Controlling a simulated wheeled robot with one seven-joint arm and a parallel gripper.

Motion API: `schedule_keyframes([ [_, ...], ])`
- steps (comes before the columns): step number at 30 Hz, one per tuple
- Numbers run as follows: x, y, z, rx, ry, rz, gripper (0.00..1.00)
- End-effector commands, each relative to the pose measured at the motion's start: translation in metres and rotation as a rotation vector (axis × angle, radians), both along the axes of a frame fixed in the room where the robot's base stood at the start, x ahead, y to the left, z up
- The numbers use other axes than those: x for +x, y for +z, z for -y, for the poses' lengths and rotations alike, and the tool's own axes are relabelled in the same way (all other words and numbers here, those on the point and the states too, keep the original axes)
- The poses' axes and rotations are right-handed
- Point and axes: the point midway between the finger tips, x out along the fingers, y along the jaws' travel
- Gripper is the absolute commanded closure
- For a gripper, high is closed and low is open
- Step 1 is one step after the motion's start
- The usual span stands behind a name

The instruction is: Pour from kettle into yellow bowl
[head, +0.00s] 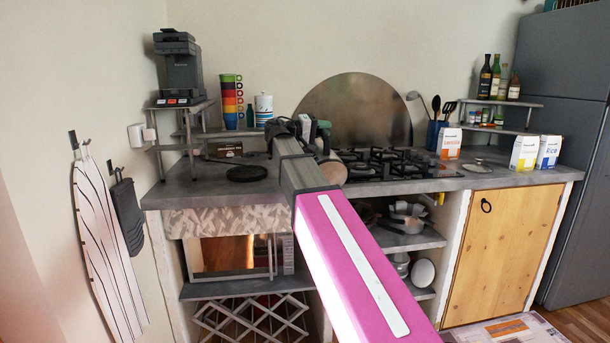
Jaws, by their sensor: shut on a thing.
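My gripper (304,124) is over the counter in front of the hob, at the end of my outstretched arm. My own wrist largely hides its fingers. It is shut on what seems to be the kettle. Only a green curved part (324,126) shows just right of the wrist, and the rest of it is hidden. I cannot tell how far the kettle is tilted. I cannot make out a yellow bowl; my arm covers part of the counter.
Stacked coloured cups (231,96) and a coffee machine (180,66) stand on shelves behind. The gas hob (385,163) is right of my gripper; a lentils packet (450,142) stands beyond it.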

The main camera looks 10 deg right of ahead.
Motion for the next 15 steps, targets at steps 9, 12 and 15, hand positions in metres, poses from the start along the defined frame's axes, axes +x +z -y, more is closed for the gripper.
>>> schedule_keyframes([
  [9, 0.0032, 0.0019, -0.0029, -0.007, 0.000, -0.015, 1.00],
  [12, 0.0041, 0.0021, -0.0038, -0.008, 0.000, -0.020, 1.00],
  [15, 0.0049, 0.0023, -0.0046, -0.009, 0.000, -0.026, 1.00],
])
